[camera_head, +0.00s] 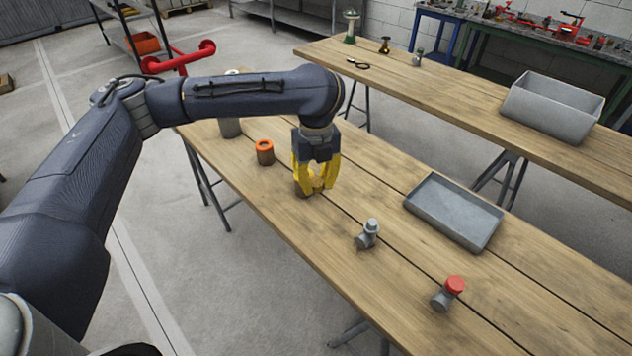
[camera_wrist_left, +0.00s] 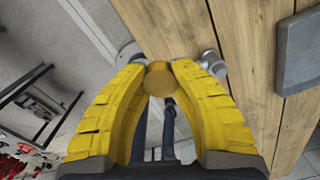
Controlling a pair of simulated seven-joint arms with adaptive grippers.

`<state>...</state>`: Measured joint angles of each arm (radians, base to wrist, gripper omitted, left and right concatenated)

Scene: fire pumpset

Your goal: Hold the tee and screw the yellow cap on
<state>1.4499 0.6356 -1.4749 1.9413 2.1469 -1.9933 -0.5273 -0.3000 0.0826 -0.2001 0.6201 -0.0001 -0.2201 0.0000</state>
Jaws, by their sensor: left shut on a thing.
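My left gripper (camera_head: 316,184) has yellow fingers and is over the near wooden table. Its fingertips are shut on a round, dull yellow cap (camera_wrist_left: 159,80), which shows between them in the left wrist view. In the head view the fingers partly hide the cap and a brownish piece by them. A grey tee (camera_head: 367,235) stands on the table in front and to the right of the gripper, apart from it; it also shows in the left wrist view (camera_wrist_left: 212,64). My right gripper is out of view.
A brown cylinder with an orange top (camera_head: 265,152) stands left of the gripper. A shallow grey tray (camera_head: 453,210) lies to the right. A deeper grey bin (camera_head: 552,107) is on the far table. Bare wood lies between the tees and the tray.

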